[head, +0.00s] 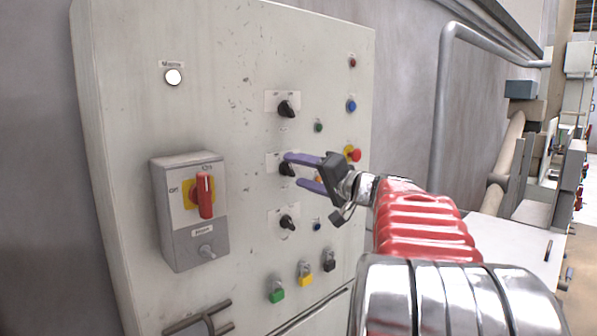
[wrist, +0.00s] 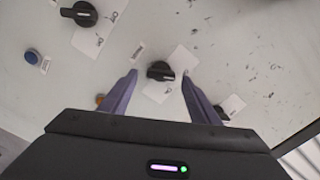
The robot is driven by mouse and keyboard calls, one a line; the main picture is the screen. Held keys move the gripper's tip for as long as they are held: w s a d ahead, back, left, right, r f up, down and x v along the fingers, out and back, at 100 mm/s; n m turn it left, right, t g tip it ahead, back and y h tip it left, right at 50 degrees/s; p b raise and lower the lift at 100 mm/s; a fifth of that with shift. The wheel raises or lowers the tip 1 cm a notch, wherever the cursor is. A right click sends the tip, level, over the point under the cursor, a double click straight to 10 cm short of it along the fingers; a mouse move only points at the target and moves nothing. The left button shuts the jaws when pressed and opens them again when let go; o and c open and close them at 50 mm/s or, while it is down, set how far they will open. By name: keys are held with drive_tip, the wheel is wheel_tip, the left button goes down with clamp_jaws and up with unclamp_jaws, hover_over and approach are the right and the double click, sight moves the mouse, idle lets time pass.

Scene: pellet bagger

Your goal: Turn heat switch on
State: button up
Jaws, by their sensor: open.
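Three black rotary switches stand in a column on the grey cabinet front: an upper one (head: 287,109), a middle one (head: 285,169) and a lower one (head: 288,222). Their labels are too small to read, so I cannot tell by name which is the heat switch. My gripper (head: 292,169) is open at the middle switch. In the wrist view, a black switch (wrist: 160,71) on a white plate shows between the two purple fingertips (wrist: 158,74), with gaps on both sides. Whether the fingers reach down around the knob is unclear.
A grey box with a red main handle (head: 205,195) is at the left of the cabinet. A red emergency button (head: 355,155) is right of my gripper. Coloured padlocks (head: 305,279) hang below. A metal pipe rail (head: 440,120) stands to the right.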

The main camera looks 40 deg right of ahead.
drive_tip(key=shift+w, duration=0.65)
drive_tip(key=shift+c, duration=0.5)
